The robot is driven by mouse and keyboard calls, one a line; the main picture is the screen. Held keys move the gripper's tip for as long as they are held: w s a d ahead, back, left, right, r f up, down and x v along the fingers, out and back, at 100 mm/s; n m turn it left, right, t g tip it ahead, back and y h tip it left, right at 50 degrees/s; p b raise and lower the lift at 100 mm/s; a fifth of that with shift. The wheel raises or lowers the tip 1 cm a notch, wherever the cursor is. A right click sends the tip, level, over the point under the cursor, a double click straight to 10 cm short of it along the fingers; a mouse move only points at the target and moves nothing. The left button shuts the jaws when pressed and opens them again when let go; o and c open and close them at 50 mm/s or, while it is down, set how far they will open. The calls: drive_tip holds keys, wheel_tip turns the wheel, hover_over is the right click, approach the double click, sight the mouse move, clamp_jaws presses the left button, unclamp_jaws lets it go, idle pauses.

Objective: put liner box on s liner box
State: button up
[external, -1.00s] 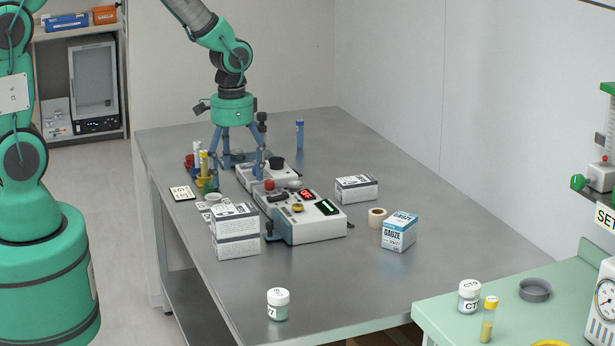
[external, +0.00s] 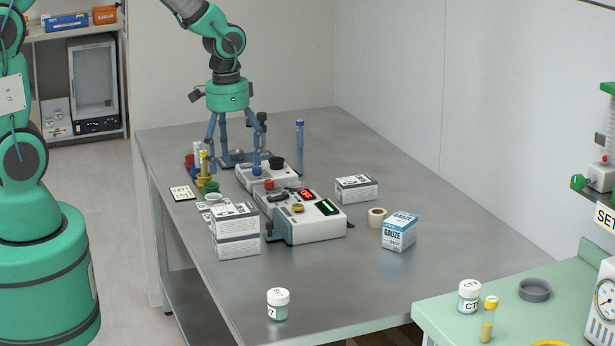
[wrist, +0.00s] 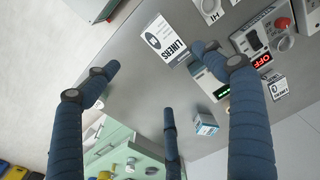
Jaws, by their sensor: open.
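A white liner box (external: 357,189) with a grey band lies on the table behind the control unit, near the wall side. A second, taller white liner block (external: 235,240) stands at the table's left front. It shows two banded tiers, and I cannot tell if it is one box or two stacked. The wrist view shows a large LINERS face (wrist: 164,40) and a smaller liner box (wrist: 278,87). My gripper (external: 235,157) is open and empty, fingers pointing down, above the back left of the table, apart from both boxes.
The control unit (external: 310,225) with lit displays stands mid-table. A gauze box (external: 400,231) and a tape roll (external: 377,217) are to its right. A white jar (external: 278,304) stands at the front. Coloured tubes (external: 204,168) stand at the left edge. The right rear table is clear.

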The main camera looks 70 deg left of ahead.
drive_tip(key=s+d+r+t, duration=0.1)
drive_tip(key=s+d+r, duration=0.25)
drive_tip(key=r, duration=0.55)
drive_tip(key=s+d+r+t, duration=0.2)
drive_tip(key=s+r, duration=0.3)
drive_tip(key=r, duration=0.3)
drive_tip(key=s+d+r+t, duration=0.2)
drive_tip(key=s+r, duration=0.6)
drive_tip(key=s, duration=0.5)
drive_tip(key=shift+s+d+r, duration=0.15)
drive_tip(key=shift+d+r, duration=0.05)
drive_tip(key=shift+d, duration=0.45)
drive_tip(key=shift+f, duration=0.1)
drive_tip(key=shift+f+b, duration=1.55)
drive_tip(key=shift+b, duration=0.1)
